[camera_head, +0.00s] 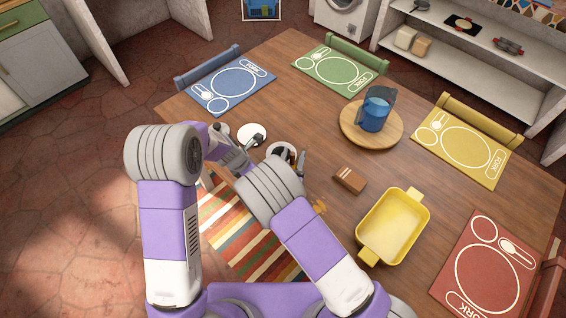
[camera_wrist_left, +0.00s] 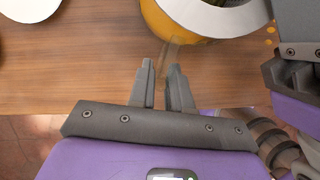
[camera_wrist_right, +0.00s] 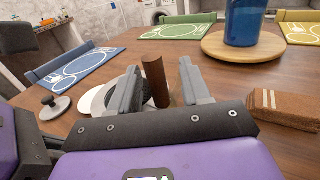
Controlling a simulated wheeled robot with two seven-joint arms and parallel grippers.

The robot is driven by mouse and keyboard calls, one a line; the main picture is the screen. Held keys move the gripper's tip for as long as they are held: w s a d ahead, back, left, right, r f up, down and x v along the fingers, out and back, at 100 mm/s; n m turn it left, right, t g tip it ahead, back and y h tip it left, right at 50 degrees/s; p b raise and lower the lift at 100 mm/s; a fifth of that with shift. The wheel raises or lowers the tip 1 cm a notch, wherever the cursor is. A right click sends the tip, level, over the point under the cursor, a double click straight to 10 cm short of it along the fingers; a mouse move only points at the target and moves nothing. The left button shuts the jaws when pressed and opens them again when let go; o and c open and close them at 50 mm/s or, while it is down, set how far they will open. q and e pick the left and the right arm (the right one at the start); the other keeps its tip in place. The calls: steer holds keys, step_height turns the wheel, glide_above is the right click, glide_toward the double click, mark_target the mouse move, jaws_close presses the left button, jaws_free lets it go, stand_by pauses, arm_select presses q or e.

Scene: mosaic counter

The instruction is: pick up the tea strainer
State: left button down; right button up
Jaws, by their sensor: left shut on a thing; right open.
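My left gripper (camera_wrist_left: 162,80) is shut on a thin greyish strip (camera_wrist_left: 174,52) that reaches toward a yellow vessel (camera_wrist_left: 208,22) with a pale rim. The strip looks like the tea strainer's handle; its bowl cannot be made out. The vessel's round pale top (camera_head: 281,149) shows in the head view beside the grippers, partly hidden by my right arm. My right gripper (camera_wrist_right: 157,88) is open; in its wrist view a brown upright cylinder (camera_wrist_right: 155,80) appears between the fingers, and contact cannot be told.
A white disc (camera_head: 250,132) lies left of the vessel. A brown block (camera_head: 349,180) and a yellow dish (camera_head: 393,227) stand to the right. A blue jug (camera_head: 376,108) stands on a round wooden board (camera_head: 352,137). Place mats line the table edges.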

steer(key=shift+w+d, duration=0.15)
steer(key=shift+w, duration=0.25)
steer(key=shift+c, duration=0.2)
jaws_close()
steer(key=shift+r, duration=0.1)
step_height(320, 180, up, 10)
stand_by(0.4)
